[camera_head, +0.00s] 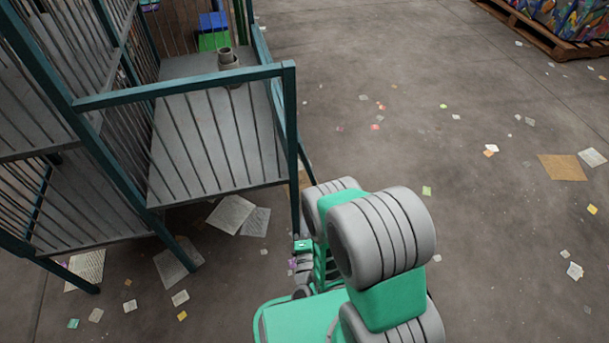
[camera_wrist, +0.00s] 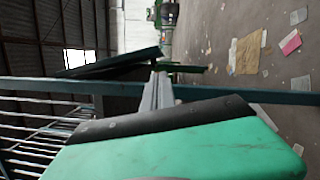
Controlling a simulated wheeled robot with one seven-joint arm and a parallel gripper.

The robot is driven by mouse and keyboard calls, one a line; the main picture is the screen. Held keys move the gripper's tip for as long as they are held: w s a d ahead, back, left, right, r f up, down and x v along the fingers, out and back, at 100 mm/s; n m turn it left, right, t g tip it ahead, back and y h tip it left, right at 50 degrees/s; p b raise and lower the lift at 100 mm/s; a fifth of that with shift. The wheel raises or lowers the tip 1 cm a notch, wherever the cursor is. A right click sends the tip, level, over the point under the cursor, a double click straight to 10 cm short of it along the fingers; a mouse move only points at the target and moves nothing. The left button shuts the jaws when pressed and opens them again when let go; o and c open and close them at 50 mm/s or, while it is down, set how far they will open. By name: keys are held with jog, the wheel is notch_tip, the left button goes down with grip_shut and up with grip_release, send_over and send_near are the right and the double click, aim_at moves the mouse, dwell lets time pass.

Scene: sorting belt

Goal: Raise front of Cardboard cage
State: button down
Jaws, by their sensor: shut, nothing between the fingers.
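The cage (camera_head: 180,88) stands at the left in the head view, with a teal frame and thin upright bars. Its front has a teal top rail and a corner post on the right, and looks upright. In the wrist view, a teal frame bar (camera_wrist: 60,85) runs across the picture with several pale bars at the left. My gripper (camera_wrist: 157,85) is shut and empty, its grey fingers overlapping that bar in the picture. I cannot tell whether they touch it. In the head view, my arm largely hides the gripper, low beside the corner post.
Inside the cage are a grey cup-like object (camera_head: 229,62), a blue box (camera_head: 213,21) and a green box (camera_head: 214,41). Paper scraps (camera_head: 231,216) litter the floor. A pallet (camera_head: 540,32) with a colourful load stands at the top right.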

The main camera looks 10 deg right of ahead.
jog(key=b+x, duration=0.2)
jog(key=x, duration=0.8)
jog(key=shift+b, duration=0.4)
jog(key=shift+w+d, duration=0.15)
